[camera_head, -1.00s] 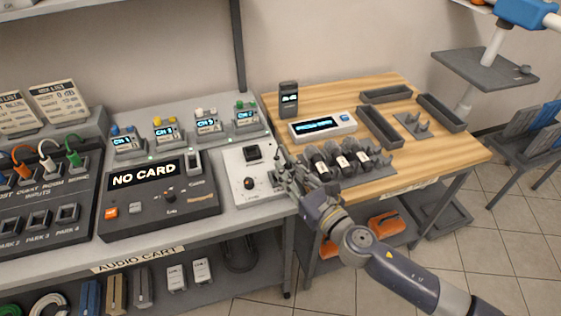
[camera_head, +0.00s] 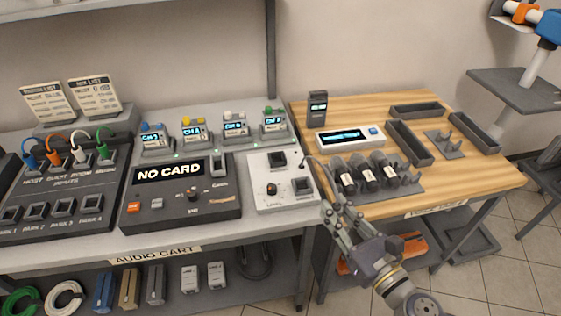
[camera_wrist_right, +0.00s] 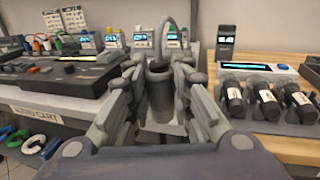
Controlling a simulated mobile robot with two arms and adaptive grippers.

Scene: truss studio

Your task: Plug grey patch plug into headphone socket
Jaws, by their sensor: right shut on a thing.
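My right gripper (camera_head: 335,213) is shut on the grey patch plug. In the right wrist view, the plug (camera_wrist_right: 160,98) is a dark grey cylinder upright between the fingers (camera_wrist_right: 160,110), with a grey cable arching up from its top. In the head view the gripper is in front of the tables, right of the white panel box (camera_head: 262,198), clear of it. The box has a knob and two dark square sockets, an upper one (camera_head: 278,160) and a lower right one (camera_head: 302,186). I cannot read which is the headphone socket. My left gripper is out of view.
The NO CARD console (camera_head: 160,212) stands left of the box, and a plug panel (camera_head: 62,180) farther left. Several black cylinders (camera_head: 366,177) lie in a grey rack on the wooden table (camera_head: 480,180).

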